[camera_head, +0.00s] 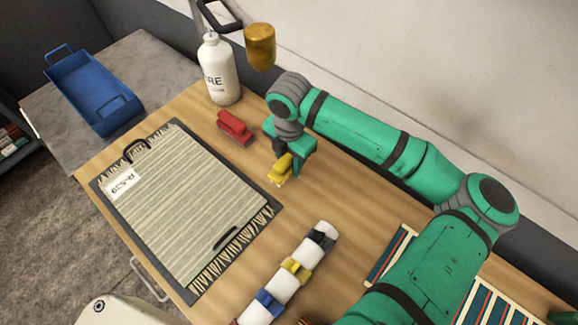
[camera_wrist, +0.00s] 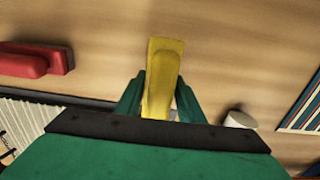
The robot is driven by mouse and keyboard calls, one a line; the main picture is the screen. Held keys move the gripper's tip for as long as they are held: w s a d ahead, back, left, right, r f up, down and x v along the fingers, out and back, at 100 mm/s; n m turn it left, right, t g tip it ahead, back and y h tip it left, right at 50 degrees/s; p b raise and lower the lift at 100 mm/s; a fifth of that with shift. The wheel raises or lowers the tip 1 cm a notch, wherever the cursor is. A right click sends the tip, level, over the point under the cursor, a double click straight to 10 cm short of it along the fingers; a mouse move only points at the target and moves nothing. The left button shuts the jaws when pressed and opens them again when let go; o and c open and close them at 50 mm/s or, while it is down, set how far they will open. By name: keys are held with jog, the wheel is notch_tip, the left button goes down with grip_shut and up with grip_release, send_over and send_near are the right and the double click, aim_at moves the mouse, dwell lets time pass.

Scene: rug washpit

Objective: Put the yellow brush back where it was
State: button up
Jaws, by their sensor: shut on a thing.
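The yellow brush (camera_head: 281,170) is between the fingers of my gripper (camera_head: 283,160), over the wooden table right of the clipboard. In the wrist view the yellow brush (camera_wrist: 160,80) stands between the two green fingers of my gripper (camera_wrist: 160,100), which are shut on it. Its far end reaches past the fingertips. I cannot tell whether its underside touches the table. A red brush (camera_head: 234,128) lies to the left of it, near the white bottle; it also shows at the left in the wrist view (camera_wrist: 35,62).
A clipboard (camera_head: 106,195) with a striped rug sample fills the table's left. A white roll with coloured clips (camera_head: 283,284) lies in front. A white bottle (camera_head: 219,70) stands at the back, a blue tray (camera_head: 92,92) further left. Striped pieces (camera_head: 390,256) lie at right.

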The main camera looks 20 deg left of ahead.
aim_at(290, 169)
jog(key=shift+d+f, duration=0.15)
jog(key=shift+f, duration=1.25)
jog(key=shift+f, duration=0.15)
jog(key=o, duration=1)
jog(key=shift+r, duration=3.9)
